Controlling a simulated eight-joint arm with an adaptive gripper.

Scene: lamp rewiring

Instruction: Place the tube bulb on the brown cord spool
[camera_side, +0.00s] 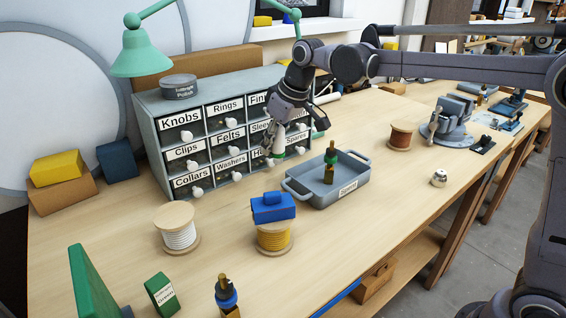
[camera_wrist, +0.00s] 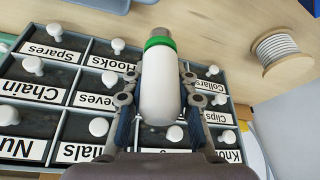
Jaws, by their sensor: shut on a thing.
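The tube bulb (camera_wrist: 158,90) is white with a green band and a grey metal cap. My gripper (camera_wrist: 160,77) is shut on its glass body, with one finger on each side. In the side view my gripper (camera_side: 279,136) is in front of the drawer cabinet, and the bulb's green-banded end (camera_side: 276,157) points down, clear of the bench. The brown cord spool (camera_side: 401,138) stands upright on the bench to the right of my gripper, beyond the tray, with nothing on top. It is not in the wrist view.
The labelled drawer cabinet (camera_side: 150,124) is close behind. A yellow spool (camera_side: 273,238) carries a blue block (camera_side: 272,207); a white spool (camera_side: 178,235) is left. A vise (camera_side: 452,118) stands right.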

